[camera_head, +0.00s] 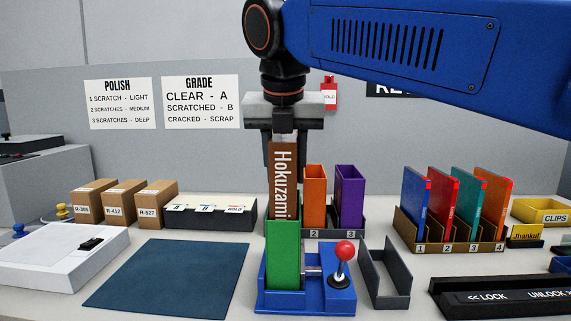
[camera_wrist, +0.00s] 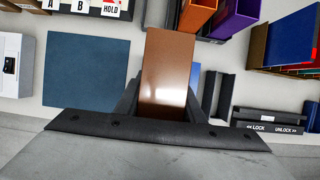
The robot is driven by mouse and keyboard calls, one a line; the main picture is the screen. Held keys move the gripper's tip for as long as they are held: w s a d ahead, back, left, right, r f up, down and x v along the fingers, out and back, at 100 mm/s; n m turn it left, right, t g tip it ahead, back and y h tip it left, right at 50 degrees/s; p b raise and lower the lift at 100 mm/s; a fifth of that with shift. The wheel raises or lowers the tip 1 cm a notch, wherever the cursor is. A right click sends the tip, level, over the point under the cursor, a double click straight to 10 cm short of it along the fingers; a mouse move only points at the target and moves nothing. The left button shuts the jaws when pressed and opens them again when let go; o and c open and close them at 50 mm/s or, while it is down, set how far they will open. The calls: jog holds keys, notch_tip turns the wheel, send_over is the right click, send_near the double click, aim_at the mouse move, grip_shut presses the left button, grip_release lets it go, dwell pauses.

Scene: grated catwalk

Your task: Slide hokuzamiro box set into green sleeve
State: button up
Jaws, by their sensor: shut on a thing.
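The brown Hokuzamiro box set (camera_head: 283,180) stands upright, its white lettering running down its face. My gripper (camera_head: 285,140) is shut on its upper end from above. The green sleeve (camera_head: 283,255) stands upright in a blue fixture (camera_head: 325,290) with a red-knobbed lever (camera_head: 343,262). The box's lower end and last letters are hidden behind the sleeve's front wall; it appears to be inside the sleeve's mouth, with much of it still above the rim. In the wrist view the box's glossy brown side (camera_wrist: 168,70) fills the space ahead of my gripper and hides the green sleeve.
An orange sleeve (camera_head: 314,195) and a purple sleeve (camera_head: 348,195) stand in a rack just behind. A rack of coloured cases (camera_head: 455,215) is at right. A grey bracket (camera_head: 385,275) stands right of the fixture. The dark blue mat (camera_head: 170,278) at left is bare.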

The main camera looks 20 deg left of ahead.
jog(key=shift+f, duration=1.45)
jog(key=o, duration=1.8)
jog(key=shift+o, duration=0.2)
notch_tip(320, 180, up, 8)
jog(key=shift+r, duration=0.1)
jog(key=shift+s, duration=0.15)
